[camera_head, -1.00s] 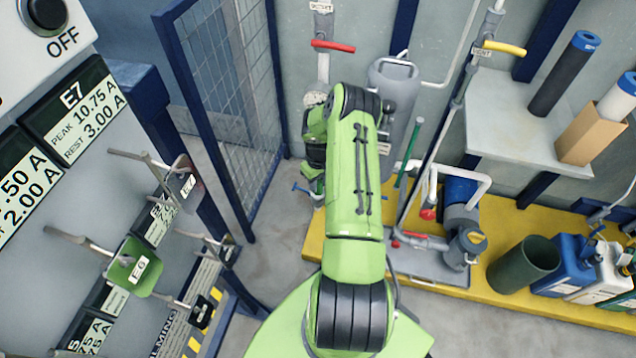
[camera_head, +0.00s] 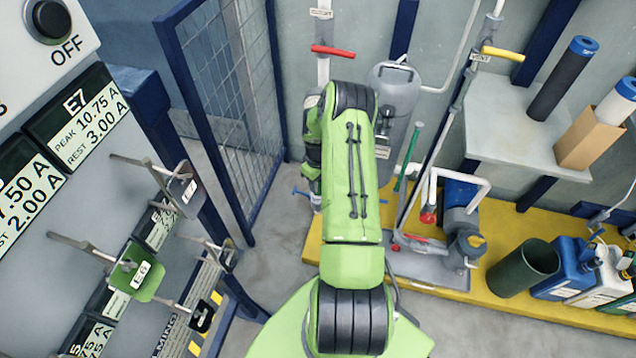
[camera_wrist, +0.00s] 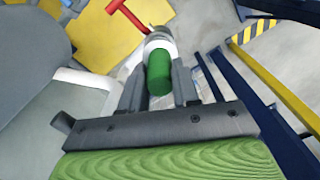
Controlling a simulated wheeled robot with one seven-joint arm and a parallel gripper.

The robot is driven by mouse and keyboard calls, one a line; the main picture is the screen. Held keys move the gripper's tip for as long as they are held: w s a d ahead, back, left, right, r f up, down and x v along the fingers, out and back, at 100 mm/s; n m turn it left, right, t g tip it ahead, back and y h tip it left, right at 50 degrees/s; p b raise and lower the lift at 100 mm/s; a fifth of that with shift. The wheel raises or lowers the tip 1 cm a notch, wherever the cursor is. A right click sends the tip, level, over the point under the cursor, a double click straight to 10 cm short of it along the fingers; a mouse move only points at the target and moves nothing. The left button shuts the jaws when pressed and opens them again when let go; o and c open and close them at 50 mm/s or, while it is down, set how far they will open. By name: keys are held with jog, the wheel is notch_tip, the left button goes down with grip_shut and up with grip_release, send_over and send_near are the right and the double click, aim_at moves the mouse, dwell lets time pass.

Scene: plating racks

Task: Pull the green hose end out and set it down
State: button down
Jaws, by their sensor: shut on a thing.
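In the wrist view, the green hose end (camera_wrist: 158,74) is a short green cylinder between the two dark fingers of my gripper (camera_wrist: 159,82). My gripper is shut on it. The far end of the green piece meets a pale grey and white collar (camera_wrist: 160,42), and I cannot tell whether it is still seated there. A red lever (camera_wrist: 127,15) is beside the collar. In the head view my arm hides the gripper and the hose end.
A grey tank (camera_head: 397,95), a green rod (camera_head: 409,157) and a blue pump (camera_head: 460,195) stand right of my arm by the yellow platform (camera_head: 505,305). A blue mesh panel (camera_head: 222,100) and a panel with hooks and tags (camera_head: 70,190) are left.

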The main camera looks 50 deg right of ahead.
jog(key=shift+r+p, duration=0.8)
jog(key=shift+r, duration=0.75)
